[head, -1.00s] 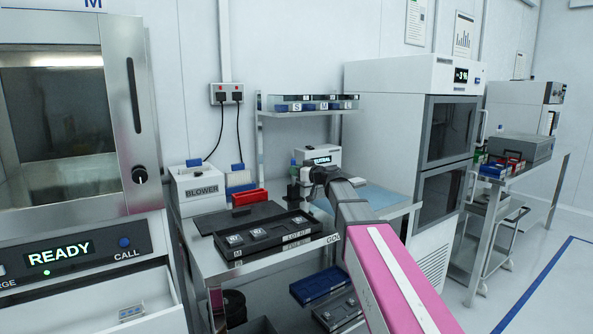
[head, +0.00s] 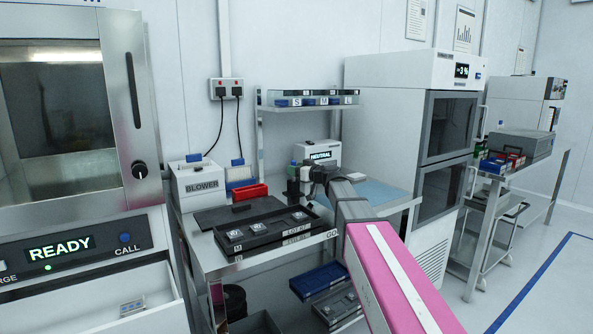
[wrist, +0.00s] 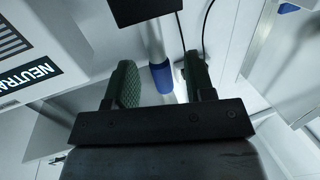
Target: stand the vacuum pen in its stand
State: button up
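My gripper (wrist: 160,85) is open in the wrist view, with a green ridged finger on each side. Between the fingers is a slim silver rod with a blue end (wrist: 161,77), which looks like the vacuum pen. Gaps show on both sides of it, and I cannot tell its depth. A black block (wrist: 145,8) lies at the rod's upper end; I cannot tell whether it is the stand. In the head view my gripper (head: 307,174) is at the back of the bench, beside a small dark upright object (head: 293,188). The pen is not clear there.
The NEUTRAL box (head: 321,156) stands close behind my gripper. A black tray with chips (head: 266,238), a red bin (head: 250,193) and the BLOWER box (head: 197,188) are to the left. A shelf (head: 304,110) hangs above. A pale blue mat (head: 378,193) lies to the right.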

jog(key=shift+s, duration=0.1)
jog(key=v, duration=1)
jog(key=shift+s+d, duration=0.15)
jog(key=shift+d, duration=0.2)
dwell(0.4)
